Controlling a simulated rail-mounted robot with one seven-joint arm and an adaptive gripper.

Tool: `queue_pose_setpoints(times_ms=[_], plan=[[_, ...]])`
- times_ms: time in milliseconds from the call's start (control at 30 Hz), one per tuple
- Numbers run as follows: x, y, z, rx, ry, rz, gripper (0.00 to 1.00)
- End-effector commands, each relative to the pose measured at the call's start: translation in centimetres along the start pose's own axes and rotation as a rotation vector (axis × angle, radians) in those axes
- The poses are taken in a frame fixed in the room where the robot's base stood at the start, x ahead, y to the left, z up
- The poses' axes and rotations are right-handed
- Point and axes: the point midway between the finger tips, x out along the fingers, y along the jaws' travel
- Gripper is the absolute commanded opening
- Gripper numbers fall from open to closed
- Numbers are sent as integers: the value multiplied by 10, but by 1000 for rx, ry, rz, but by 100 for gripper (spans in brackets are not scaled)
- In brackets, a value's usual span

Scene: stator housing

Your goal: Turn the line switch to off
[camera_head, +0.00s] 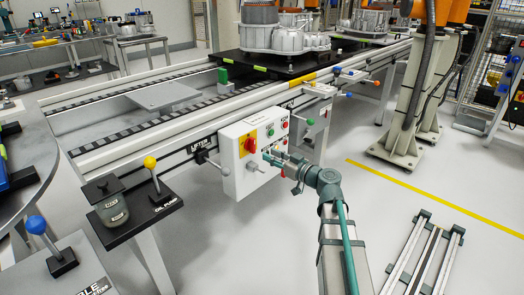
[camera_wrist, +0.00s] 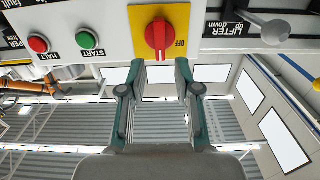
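The line switch is a red knob on a yellow plate (camera_head: 250,146), on the front of a white control box (camera_head: 237,178). In the wrist view the red knob (camera_wrist: 159,36) is at top centre, its handle lying along the picture's vertical, with an "OFF" label to its right on the plate. The view is upside down. My gripper (camera_head: 268,156) is in front of the box. In the wrist view my gripper (camera_wrist: 157,68) is open and empty, its two fingertips one to each side just below the knob's handle. I cannot tell whether they touch it.
A green START button (camera_wrist: 87,40) and a red HALT button (camera_wrist: 38,44) sit beside the switch. A lifter lever (camera_wrist: 268,28) with a grey ball juts out on the other side. A yellow-knobbed oil pump lever (camera_head: 151,165) stands at left.

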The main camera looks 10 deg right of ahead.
Motion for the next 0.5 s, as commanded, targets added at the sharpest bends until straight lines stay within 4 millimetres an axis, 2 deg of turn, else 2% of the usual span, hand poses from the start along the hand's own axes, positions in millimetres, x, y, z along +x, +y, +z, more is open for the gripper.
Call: queue_pose_setpoints(times_ms=[500], plan=[[37,1,-2,2,-1,0,32]])
